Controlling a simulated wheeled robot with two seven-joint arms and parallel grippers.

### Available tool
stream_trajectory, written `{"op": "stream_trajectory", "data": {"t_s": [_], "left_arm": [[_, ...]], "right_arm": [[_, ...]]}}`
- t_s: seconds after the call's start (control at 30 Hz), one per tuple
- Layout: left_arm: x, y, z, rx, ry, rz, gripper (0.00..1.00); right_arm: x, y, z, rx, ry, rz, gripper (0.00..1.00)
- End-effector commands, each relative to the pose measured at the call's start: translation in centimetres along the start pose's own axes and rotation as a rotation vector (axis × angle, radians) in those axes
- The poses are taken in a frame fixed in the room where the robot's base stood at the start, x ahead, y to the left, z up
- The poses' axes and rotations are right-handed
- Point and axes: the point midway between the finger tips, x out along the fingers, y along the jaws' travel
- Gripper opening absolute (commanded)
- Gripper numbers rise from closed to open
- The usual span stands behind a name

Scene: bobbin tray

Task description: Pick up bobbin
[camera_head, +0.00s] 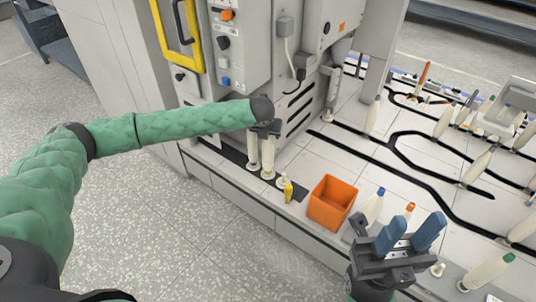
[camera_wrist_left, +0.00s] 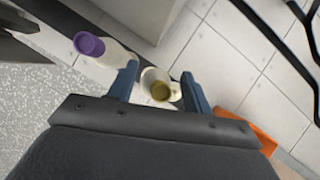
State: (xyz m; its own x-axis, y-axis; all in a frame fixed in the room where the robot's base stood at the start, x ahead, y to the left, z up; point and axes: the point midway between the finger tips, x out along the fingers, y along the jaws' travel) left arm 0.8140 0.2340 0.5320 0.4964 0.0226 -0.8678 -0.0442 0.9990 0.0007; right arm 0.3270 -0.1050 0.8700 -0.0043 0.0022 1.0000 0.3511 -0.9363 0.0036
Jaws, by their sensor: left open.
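Two pale bobbins, one on the left (camera_head: 252,152) and one on the right (camera_head: 267,158), stand upright side by side on the ledge by the grey machine. My left gripper (camera_head: 264,130) is right above their upper ends. In the left wrist view my left gripper (camera_wrist_left: 158,74) is open, its blue fingers on either side of a pale bobbin with a yellowish end (camera_wrist_left: 160,90). I cannot tell whether the fingers touch either bobbin. My right gripper (camera_head: 410,236) is open and empty at the lower right.
An orange bin (camera_head: 331,203) stands on the ledge, with a small yellow item (camera_head: 288,191) to its left. The grey machine (camera_head: 285,65) rises close behind the bobbins. Several more bobbins stand or lean on the white tiled surface at right. The speckled floor at left is clear.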

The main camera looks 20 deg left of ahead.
Motion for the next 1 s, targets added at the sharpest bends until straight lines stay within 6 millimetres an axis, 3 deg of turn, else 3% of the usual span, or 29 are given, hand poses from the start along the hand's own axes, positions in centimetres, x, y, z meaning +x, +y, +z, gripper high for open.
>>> {"op": "stream_trajectory", "data": {"t_s": [0.27,0.53,0.87,1.0], "left_arm": [[0.6,0.0,0.0,0.000,0.000,0.000,0.50],[0.6,0.0,0.0,0.000,0.000,0.000,0.01],[0.5,0.0,0.1,0.000,0.000,-0.001,0.00],[-0.5,0.0,0.7,0.000,-0.001,-0.001,0.00]], "right_arm": [[0.1,-0.2,0.1,0.011,0.001,0.003,0.36],[0.0,-0.2,0.0,0.009,0.000,0.004,0.36],[0.0,-0.1,0.1,0.005,0.000,0.004,0.36],[0.4,-0.1,0.1,0.001,0.000,0.001,0.36]]}}
